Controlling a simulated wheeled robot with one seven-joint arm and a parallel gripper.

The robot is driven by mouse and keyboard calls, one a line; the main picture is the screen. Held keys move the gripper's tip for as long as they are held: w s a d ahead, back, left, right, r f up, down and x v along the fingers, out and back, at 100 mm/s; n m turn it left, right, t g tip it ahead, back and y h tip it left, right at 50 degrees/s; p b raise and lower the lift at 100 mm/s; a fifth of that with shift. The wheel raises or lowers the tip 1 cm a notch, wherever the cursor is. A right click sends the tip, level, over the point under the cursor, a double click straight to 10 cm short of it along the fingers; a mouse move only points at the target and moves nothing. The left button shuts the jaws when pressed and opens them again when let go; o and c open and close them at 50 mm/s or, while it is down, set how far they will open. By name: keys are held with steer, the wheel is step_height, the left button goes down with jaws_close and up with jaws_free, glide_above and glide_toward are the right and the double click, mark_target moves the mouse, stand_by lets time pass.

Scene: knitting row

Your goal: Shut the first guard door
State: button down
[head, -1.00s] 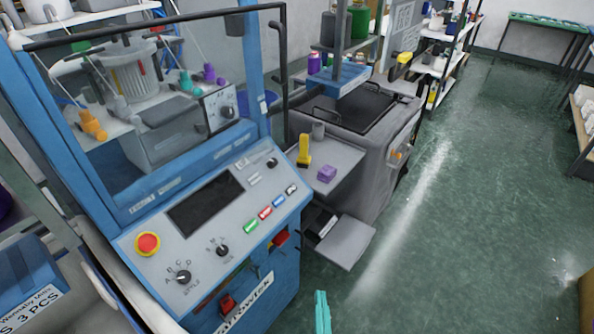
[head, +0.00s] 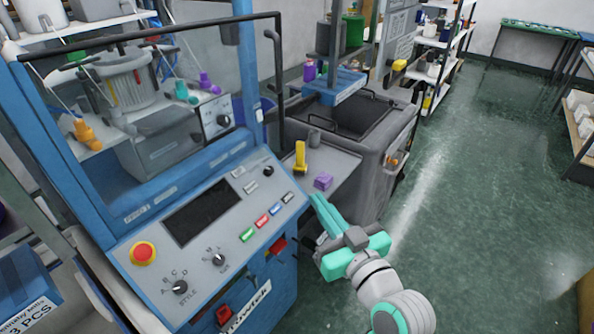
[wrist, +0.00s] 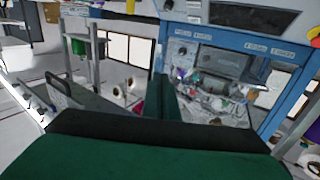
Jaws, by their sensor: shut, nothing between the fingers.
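The nearest blue knitting machine (head: 195,255) stands at the left in the head view. A guard door with a dark bar frame (head: 150,40) and a clear pane is at its upper front. The bar bends down at the right, and the frame appears to stand out from the blue housing. I cannot tell its exact angle. My gripper (head: 318,208) is shut and empty, right of the machine's control panel and apart from the door frame. In the wrist view its fingers (wrist: 172,95) are together, with the blue machine (wrist: 245,45) upside down behind them.
A grey machine (head: 375,165) with an open-looking top stands behind my gripper. A small shelf carries a yellow lever (head: 300,157) and a purple block (head: 322,182). A red stop button (head: 143,253) is on the control panel. The green floor (head: 490,200) at the right is clear.

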steer(key=x, duration=1.4)
